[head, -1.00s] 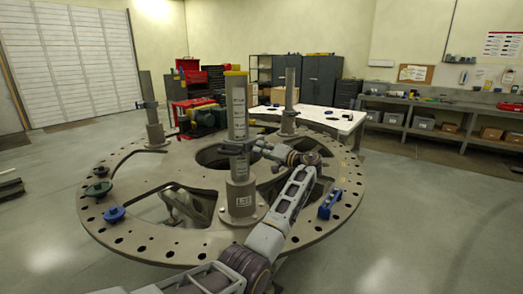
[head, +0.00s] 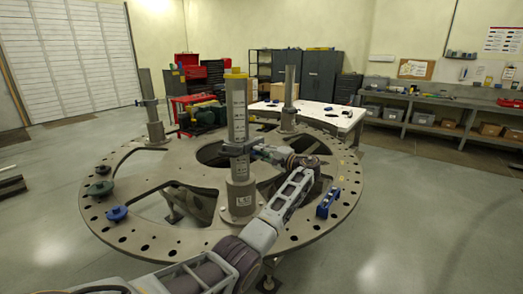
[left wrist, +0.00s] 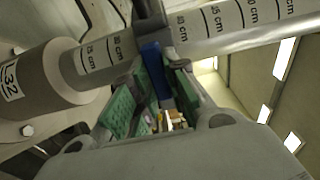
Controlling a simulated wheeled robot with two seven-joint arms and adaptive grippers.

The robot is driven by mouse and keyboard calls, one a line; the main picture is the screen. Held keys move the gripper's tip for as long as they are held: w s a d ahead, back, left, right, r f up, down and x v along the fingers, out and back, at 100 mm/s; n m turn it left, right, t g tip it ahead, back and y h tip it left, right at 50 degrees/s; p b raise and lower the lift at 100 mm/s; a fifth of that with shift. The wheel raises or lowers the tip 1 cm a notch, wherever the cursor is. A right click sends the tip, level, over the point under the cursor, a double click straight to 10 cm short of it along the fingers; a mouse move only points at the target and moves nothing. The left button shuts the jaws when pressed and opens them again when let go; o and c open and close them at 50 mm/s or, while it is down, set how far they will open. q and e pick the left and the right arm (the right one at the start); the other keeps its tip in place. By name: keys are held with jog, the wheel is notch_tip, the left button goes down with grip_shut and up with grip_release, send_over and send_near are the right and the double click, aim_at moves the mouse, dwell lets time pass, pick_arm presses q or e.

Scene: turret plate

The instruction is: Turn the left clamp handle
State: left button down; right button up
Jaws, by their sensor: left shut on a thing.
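The near post (head: 238,120), with a yellow cap and a printed scale, stands upright on the turret plate (head: 140,235). A dark clamp collar (head: 236,148) sits around it at mid height. My left gripper (head: 258,152) is at the right side of this clamp. In the left wrist view, the green-padded fingers of my gripper (left wrist: 150,98) are shut on a blue handle (left wrist: 155,68) beside the scaled post (left wrist: 225,25). Part of the handle is hidden between the fingers. My right gripper is not seen.
Two more posts with clamps stand on the plate, at the back left (head: 152,105) and back right (head: 289,98). A white table (head: 320,115) stands behind.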

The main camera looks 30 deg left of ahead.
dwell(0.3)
pick_arm(q)
jog(key=c, duration=1.4)
grip_release()
jog(key=shift+w, duration=0.1)
jog(key=shift+d, duration=0.1)
jog(key=shift+s+d, duration=0.3)
jog(key=shift+d, duration=1.65)
jog(key=shift+s+d, duration=0.3)
jog(key=shift+d, duration=1.7)
jog(key=shift+s+d, duration=0.3)
jog(key=shift+d, duration=1.65)
jog(key=shift+f, duration=0.15)
